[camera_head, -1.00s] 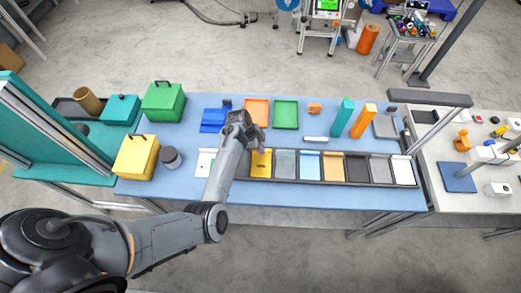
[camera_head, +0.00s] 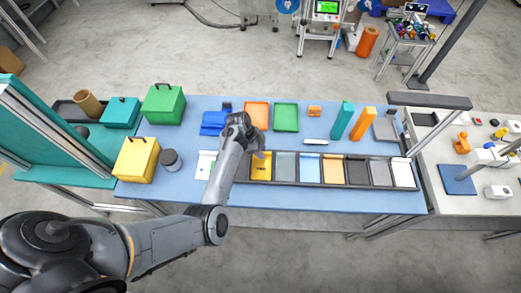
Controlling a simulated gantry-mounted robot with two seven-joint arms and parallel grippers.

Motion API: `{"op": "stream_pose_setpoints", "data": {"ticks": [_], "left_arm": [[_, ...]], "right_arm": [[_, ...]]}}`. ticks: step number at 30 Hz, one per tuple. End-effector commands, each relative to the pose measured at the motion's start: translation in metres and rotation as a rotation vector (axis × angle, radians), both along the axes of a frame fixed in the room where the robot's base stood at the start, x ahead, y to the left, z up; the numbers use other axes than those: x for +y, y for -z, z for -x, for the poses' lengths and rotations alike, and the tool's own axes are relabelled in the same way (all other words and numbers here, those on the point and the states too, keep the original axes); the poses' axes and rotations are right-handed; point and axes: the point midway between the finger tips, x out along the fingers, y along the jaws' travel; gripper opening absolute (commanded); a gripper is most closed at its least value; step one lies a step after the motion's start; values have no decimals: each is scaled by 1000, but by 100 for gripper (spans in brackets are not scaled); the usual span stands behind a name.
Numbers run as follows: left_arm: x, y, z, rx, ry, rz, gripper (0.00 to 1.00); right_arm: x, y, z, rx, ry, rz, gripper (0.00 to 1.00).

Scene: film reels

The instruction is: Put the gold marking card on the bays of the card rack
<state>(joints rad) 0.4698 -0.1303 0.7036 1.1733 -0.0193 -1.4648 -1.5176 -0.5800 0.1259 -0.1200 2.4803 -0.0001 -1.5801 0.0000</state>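The card rack (camera_head: 330,184) is a long dark tray with a row of bays along the front of the blue table. A gold card or panel (camera_head: 261,172) with a small dark mark shows in a bay near its left end. A more orange-gold panel (camera_head: 333,171) shows near the middle. I cannot tell for certain which is the gold marking card. My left gripper (camera_head: 260,153) is just above the rear edge of the marked gold panel. Its fingers are too small to tell if they are open or hold anything. My forearm hides the rack's left end. My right gripper is not in view.
Behind the rack are orange (camera_head: 256,115) and green (camera_head: 286,116) trays, a blue item (camera_head: 213,122), a pale bar (camera_head: 316,141), and teal (camera_head: 342,120) and orange (camera_head: 363,124) blocks. A yellow box (camera_head: 136,160) and a dark jar (camera_head: 170,161) stand left. The front strip of table is clear.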

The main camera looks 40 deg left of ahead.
Motion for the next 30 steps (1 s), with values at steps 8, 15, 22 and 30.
{"op": "stream_pose_setpoints", "data": {"ticks": [8, 15, 22, 30], "left_arm": [[13, -39, 8, -4, -2, -1, 38], [27, -79, 18, -2, -1, -2, 38], [35, -103, 25, -1, -2, -3, 38], [56, -105, 63, 58, -164, -127, 38]], "right_arm": [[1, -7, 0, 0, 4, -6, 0], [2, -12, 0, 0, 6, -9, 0], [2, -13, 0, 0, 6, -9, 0], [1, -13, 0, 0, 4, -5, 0]]}}
